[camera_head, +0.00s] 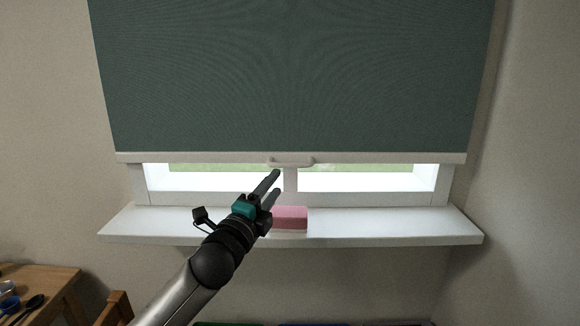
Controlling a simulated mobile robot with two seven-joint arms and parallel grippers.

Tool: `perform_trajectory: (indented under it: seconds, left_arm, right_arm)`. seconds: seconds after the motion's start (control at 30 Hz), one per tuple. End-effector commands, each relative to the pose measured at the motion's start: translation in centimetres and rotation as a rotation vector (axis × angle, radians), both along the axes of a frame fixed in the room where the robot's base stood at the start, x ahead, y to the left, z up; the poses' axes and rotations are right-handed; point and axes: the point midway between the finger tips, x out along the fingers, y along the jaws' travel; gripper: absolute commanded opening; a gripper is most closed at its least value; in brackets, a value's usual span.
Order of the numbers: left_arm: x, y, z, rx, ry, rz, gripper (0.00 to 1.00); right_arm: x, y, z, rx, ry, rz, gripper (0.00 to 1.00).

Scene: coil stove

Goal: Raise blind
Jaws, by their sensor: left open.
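The green blind (300,75) hangs over most of the window, with a strip of glass showing below it. Its white bottom bar (390,157) carries a small pale handle (292,161) at the middle. My left gripper (276,182) is open, with its fingers pointing up and right, just below and left of the handle in the picture. I cannot tell whether a finger touches the handle; it appears apart. Nothing shows between the fingers. My right gripper is not in view.
The white window sill (390,226) juts out below the window. A pink block (290,217) lies on it, partly behind my left gripper. A wooden table (45,290) with small items stands at the lower left, beside a wooden chair (117,308).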

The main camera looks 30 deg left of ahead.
Motion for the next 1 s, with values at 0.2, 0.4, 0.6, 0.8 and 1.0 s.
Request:
perform_trajectory:
  seconds: [0.2,0.4,0.6,0.8,1.0]
  left_arm:
    - [2.9,0.5,0.5,-0.001,0.0,0.001,0.47]
    - [5.5,0.9,1.0,-0.002,-0.001,0.002,0.47]
    - [7.7,1.2,1.4,-0.001,0.0,0.001,0.47]
    - [9.0,1.3,1.6,-0.001,0.001,0.0,0.47]
    - [9.3,1.4,1.6,-0.001,0.002,-0.001,0.47]
  right_arm:
    - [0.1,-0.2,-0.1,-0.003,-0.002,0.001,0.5]
    - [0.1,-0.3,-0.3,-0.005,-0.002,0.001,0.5]
    - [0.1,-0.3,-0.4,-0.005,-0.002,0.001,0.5]
    - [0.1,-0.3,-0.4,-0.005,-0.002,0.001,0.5]
    - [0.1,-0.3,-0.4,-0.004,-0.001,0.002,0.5]
